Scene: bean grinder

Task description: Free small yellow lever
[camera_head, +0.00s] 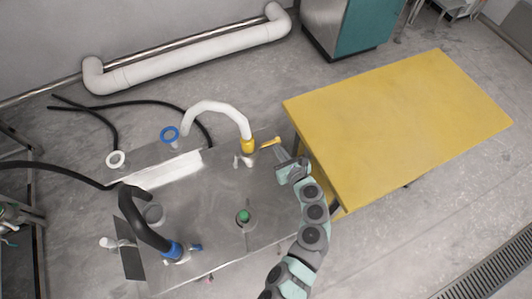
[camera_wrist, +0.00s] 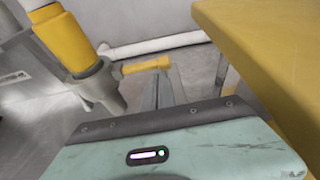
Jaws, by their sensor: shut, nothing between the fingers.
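The small yellow lever (camera_head: 270,142) sticks out to the right from a valve below the yellow collar (camera_head: 248,146) of the white hose, at the machine's far right corner. In the wrist view the lever (camera_wrist: 146,66) points right from the grey valve body (camera_wrist: 103,88), below the yellow collar (camera_wrist: 65,40). My gripper (camera_head: 279,153) is shut and empty, just in front of the lever's outer end. In the wrist view its fingers (camera_wrist: 162,85) reach up close to the lever's tip; I cannot tell whether they touch it.
The steel machine top (camera_head: 215,205) lies left of my arm, with a green button (camera_head: 243,216) and a black hose (camera_head: 140,215) with a blue collar (camera_head: 174,250). A yellow table (camera_head: 400,120) stands close on the right. A white pipe (camera_head: 190,52) runs along the back wall.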

